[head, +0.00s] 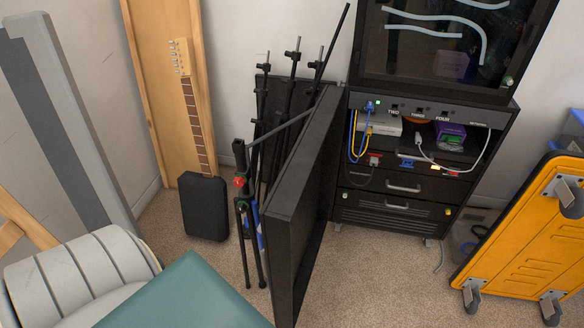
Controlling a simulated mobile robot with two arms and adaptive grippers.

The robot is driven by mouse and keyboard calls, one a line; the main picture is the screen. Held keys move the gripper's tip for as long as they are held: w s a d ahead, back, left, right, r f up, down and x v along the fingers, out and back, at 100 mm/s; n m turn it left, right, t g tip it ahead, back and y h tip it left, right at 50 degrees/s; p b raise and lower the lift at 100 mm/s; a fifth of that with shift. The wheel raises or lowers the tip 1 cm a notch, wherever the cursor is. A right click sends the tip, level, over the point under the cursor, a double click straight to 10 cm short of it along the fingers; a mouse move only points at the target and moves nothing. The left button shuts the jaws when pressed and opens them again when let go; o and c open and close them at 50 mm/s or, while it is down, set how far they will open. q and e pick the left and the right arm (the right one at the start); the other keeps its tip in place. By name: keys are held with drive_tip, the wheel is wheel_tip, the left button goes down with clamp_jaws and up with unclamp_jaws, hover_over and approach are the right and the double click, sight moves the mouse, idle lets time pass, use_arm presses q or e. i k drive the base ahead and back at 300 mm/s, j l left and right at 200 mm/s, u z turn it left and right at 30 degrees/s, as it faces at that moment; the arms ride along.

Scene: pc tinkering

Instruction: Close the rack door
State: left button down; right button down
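The black rack (393,208) stands against the wall at the upper right of the middle. Its door (302,178) is a tall black panel that stands wide open. It is attached near the rack's left side and juts out toward me, seen nearly edge-on. The rack's front is exposed, with a grey panel of labelled ports, an open shelf and drawers below. Neither of my grippers is in view, and nothing is seen touching the door.
Black stands (262,170) and a guitar (194,110) with a black box at its foot are left of the door. Blue and yellow cables (362,140) hang at the rack opening. An orange wheeled cart (528,245) is at right. Carpet (385,270) before the rack is clear.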

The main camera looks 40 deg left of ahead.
sight(302, 218)
drive_tip(key=k+j, duration=0.1)
drive_tip(key=j, duration=0.4)
drive_tip(key=k+j, duration=0.1)
drive_tip(key=j, duration=0.95)
drive_tip(key=k+j, duration=0.15)
drive_tip(key=j, duration=0.35)
drive_tip(key=k+j+z, duration=0.1)
drive_tip(key=j, duration=0.4)
drive_tip(key=k+l+u, duration=0.15)
drive_tip(key=u, duration=0.2)
